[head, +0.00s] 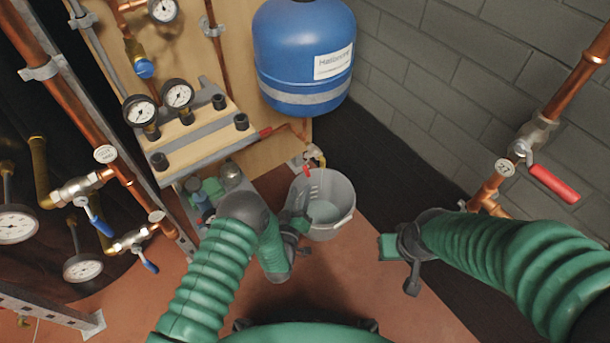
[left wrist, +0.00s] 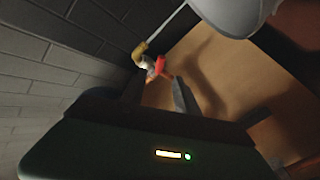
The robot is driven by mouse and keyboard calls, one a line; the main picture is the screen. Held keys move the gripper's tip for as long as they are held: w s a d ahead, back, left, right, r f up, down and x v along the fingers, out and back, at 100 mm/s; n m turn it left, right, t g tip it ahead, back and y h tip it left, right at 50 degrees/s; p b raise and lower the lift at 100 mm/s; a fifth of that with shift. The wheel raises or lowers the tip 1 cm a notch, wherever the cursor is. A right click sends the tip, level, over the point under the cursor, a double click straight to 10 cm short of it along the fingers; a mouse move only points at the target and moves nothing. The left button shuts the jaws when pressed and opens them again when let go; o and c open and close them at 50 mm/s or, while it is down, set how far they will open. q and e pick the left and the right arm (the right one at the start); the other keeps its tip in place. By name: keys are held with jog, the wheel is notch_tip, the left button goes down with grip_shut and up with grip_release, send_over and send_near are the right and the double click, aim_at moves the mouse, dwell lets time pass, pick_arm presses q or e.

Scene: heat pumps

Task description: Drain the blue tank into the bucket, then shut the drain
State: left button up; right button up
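The blue tank (head: 300,50) hangs on the board at the top of the head view. Below it is the drain valve (head: 314,153) with a small red handle (head: 307,171). The grey bucket (head: 343,213) stands under it, with a pale, water-like surface inside. My left gripper (head: 302,222) is at the bucket's near left side. In the left wrist view its fingers (left wrist: 157,98) are apart and empty, pointing at the red handle (left wrist: 158,68). A thin pale line runs from the valve (left wrist: 142,53) there, perhaps water. My right gripper (head: 399,262) is right of the bucket, touching nothing visible.
Copper pipes with gauges and blue-handled valves (head: 98,220) stand at the left. A pump panel (head: 200,130) is left of the tank. Another red-handled valve (head: 550,182) is on the right pipe. The brown floor (head: 350,290) before the bucket is clear.

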pick_arm(q)
jog(key=b+x, duration=0.4)
jog(key=x, duration=0.5)
jog(key=shift+w, duration=0.15)
jog(key=shift+c, duration=0.4)
grip_shut()
